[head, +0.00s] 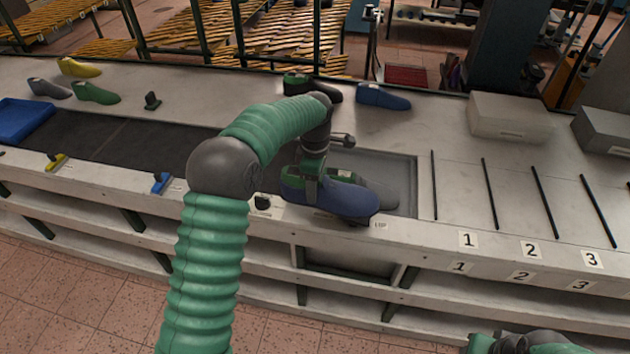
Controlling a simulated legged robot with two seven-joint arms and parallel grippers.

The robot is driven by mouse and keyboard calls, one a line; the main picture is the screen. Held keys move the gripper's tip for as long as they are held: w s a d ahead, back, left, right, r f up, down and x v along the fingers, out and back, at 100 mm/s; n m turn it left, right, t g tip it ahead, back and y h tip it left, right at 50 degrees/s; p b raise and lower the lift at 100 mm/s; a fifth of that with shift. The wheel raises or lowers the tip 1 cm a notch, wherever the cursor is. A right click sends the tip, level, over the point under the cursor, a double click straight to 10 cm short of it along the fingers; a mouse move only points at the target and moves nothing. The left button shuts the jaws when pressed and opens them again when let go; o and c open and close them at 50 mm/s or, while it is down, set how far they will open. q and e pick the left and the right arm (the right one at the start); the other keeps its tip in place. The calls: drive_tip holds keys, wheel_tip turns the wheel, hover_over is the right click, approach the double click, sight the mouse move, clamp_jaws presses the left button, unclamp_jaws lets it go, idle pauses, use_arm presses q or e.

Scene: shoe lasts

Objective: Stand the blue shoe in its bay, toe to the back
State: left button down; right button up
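The blue shoe (345,197) is at the front of the counter, with its toe to the right. My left gripper (312,188) reaches down onto its heel end, one finger showing across its near side; it looks shut on the shoe, and the far finger is hidden. The shoe covers part of a grey recess (403,170) and a grey form in it. Numbered bays with thin black dividers (490,190) lie to the right, with labels 1 (468,240), 2 (530,250) and 3 (591,259). Only part of my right arm shows at the bottom right edge.
Another blue shoe form (383,97) and a dark one with a green top (312,87) stand at the back. Pale boxes (508,117) stand behind the bays. Yellow, grey and green forms (95,93) and a blue tray (25,120) are at the left. The bays look empty.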

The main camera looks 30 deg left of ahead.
sight(317, 205)
use_arm(q)
drive_tip(key=f+m, duration=0.1)
drive_tip(key=s+d+f+m, duration=0.1)
drive_tip(key=f, duration=0.1)
drive_tip(key=s+f+m, duration=0.1)
drive_tip(key=shift+s+d+f+m, duration=0.1)
drive_tip(key=shift+d+f+m, duration=0.25)
drive_tip(key=shift+m, duration=0.05)
drive_tip(key=s+d+f+m, duration=0.3)
drive_tip(key=s+f+m, duration=0.5)
drive_tip(key=s+d+f+m, duration=0.3)
drive_tip(key=s+f+m, duration=0.5)
drive_tip(key=f, duration=0.1)
drive_tip(key=shift+s+d+m, duration=0.3)
drive_tip(key=shift+d+m, duration=0.1)
use_arm(e)
drive_tip(key=shift+w+f, duration=0.15)
drive_tip(key=shift+w, duration=0.3)
